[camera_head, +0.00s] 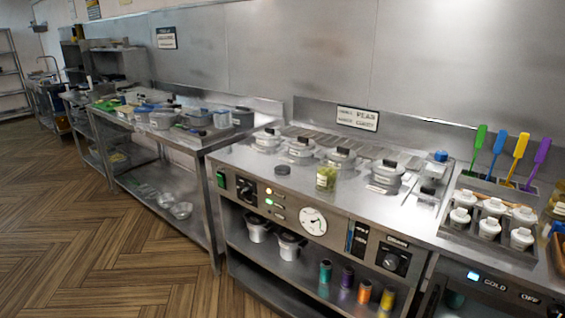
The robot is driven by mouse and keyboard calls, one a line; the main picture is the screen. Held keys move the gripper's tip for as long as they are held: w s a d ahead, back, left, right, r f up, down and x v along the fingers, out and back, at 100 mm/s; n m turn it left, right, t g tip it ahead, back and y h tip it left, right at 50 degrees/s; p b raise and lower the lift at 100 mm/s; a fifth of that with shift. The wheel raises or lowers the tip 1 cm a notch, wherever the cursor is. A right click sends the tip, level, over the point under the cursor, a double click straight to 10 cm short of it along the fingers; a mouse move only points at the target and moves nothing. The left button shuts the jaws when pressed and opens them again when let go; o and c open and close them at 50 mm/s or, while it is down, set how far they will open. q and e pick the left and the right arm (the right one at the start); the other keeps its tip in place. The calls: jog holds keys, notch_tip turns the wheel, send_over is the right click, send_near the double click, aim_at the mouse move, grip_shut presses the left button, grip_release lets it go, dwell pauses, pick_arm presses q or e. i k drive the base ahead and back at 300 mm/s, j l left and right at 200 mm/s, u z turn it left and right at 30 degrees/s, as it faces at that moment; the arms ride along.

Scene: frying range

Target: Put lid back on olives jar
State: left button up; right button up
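A clear jar with green contents and a pale label (326,179), which looks like the olives jar, stands upright near the front edge of the steel range top. Its top appears uncovered. A small dark round disc (282,169), which looks like the jar's lid, lies flat on the range top to the left of the jar, apart from it. Neither of my grippers is in view.
Several lidded pots (300,148) stand in a row behind the jar. White-capped containers (490,228) and coloured spatulas (497,150) are at the right. Knobs and a gauge (313,221) line the range front. The floor (80,220) at left is clear.

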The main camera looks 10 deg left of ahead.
aim_at(327, 168)
jog(key=i+j+z, duration=0.1)
jog(key=i+j, duration=0.15)
jog(key=i, duration=0.25)
jog(key=i+j+z, duration=0.1)
jog(key=i+j, duration=0.15)
jog(key=i, duration=0.2)
jog(key=i+j+z, duration=0.15)
jog(key=i+j, duration=0.2)
jog(key=i, duration=0.15)
